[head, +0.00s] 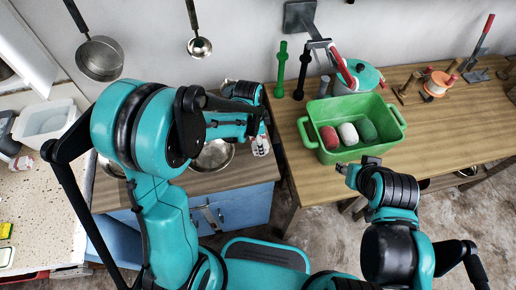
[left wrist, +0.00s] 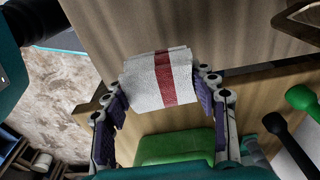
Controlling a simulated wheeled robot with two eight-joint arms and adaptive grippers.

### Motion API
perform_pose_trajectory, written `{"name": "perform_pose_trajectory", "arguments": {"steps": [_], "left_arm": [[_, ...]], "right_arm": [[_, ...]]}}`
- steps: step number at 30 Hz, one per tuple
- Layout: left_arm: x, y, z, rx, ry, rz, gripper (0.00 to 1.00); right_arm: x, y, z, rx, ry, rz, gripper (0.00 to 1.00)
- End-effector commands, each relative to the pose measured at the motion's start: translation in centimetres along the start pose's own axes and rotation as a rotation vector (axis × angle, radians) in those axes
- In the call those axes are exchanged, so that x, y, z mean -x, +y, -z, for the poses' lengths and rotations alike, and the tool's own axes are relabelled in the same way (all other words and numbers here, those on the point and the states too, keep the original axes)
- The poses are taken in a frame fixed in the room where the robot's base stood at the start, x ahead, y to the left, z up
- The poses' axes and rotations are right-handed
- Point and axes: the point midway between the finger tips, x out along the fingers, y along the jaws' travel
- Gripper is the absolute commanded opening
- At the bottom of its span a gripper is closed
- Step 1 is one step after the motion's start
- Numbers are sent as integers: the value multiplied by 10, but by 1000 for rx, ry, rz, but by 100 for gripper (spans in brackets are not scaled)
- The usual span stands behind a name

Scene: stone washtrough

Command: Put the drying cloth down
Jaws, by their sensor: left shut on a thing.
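The drying cloth (left wrist: 160,78) is a white, rolled or folded bundle with a red stripe. My left gripper (left wrist: 160,100) is shut on it, a finger pressing each end. In the head view the cloth (head: 260,146) shows small at the tip of my left gripper (head: 256,138), near the gap between the blue-fronted counter and the wooden table. The cloth seems held above the surfaces; I cannot tell its height. My right gripper (head: 355,166) is empty in front of the green tub; its finger opening is unclear.
The green tub (head: 323,147) on the wooden table (head: 450,119) holds red, white and green rolls. A teal-lidded pot (head: 357,78) and green and black upright tools (head: 281,69) stand behind. A metal bowl (head: 214,155) sits on the counter. The table's right front is clear.

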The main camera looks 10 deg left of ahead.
Motion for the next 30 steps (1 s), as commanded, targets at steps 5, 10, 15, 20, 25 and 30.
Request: {"name": "perform_pose_trajectory", "arguments": {"steps": [5,10,15,20,25,30], "left_arm": [[-8,-8,-4,1,0,0,31],[-32,-8,-7,0,0,0,31],[-46,-8,-9,0,0,0,31],[-44,-8,-8,1,0,0,31],[-48,-8,-9,1,0,0,60],[-47,-8,-9,1,0,0,78]], "right_arm": [[-3,0,-2,0,0,0,40],[-13,0,-9,0,0,0,40],[-17,0,-12,0,0,0,40],[-16,0,-11,0,0,0,40],[-19,0,-14,0,0,0,40],[-18,0,-13,0,0,0,40]]}}
